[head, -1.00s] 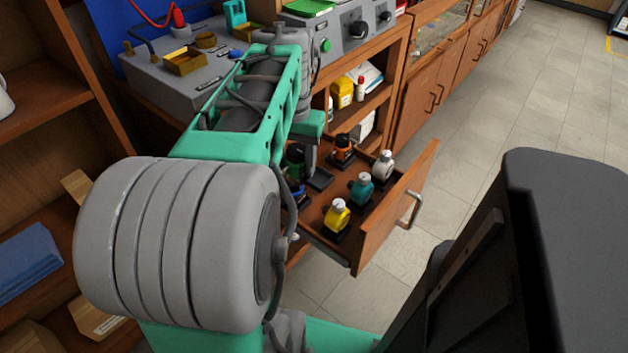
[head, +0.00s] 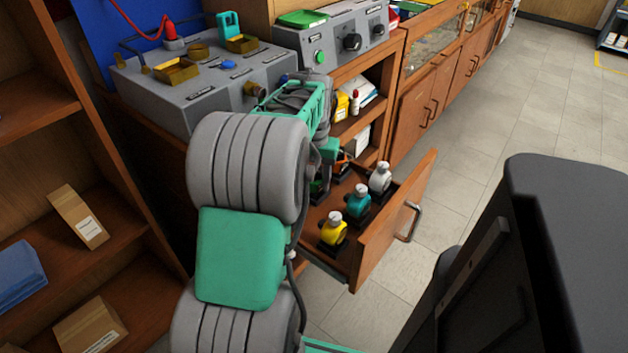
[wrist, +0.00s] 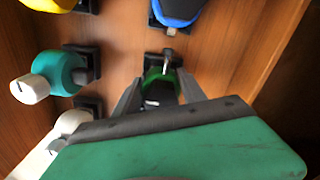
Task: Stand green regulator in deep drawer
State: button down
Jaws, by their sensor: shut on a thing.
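The deep drawer (head: 398,222) is pulled out of the bench. In the wrist view, the green regulator (wrist: 160,78) is between the two fingers of my gripper (wrist: 160,94), which is shut on it. The regulator is over or at a dark square holder on the drawer floor (wrist: 122,32); I cannot tell whether it is seated. In the head view, my arm hides most of the gripper, and only a small bit of the green regulator (head: 317,184) shows.
Yellow (head: 332,230), teal (head: 358,203) and white (head: 380,178) regulators stand along the drawer front. A blue regulator (wrist: 178,10) is close by in the wrist view. The drawer wall (wrist: 262,55) is to the right. Shelves (head: 95,235) stand at left.

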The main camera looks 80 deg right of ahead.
jog(key=c, duration=0.7)
grip_release()
jog(key=shift+r, duration=0.1)
jog(key=shift+o, duration=0.2)
jog(key=shift+r, duration=0.1)
notch_tip(320, 180, up, 12)
jog(key=p, duration=0.3)
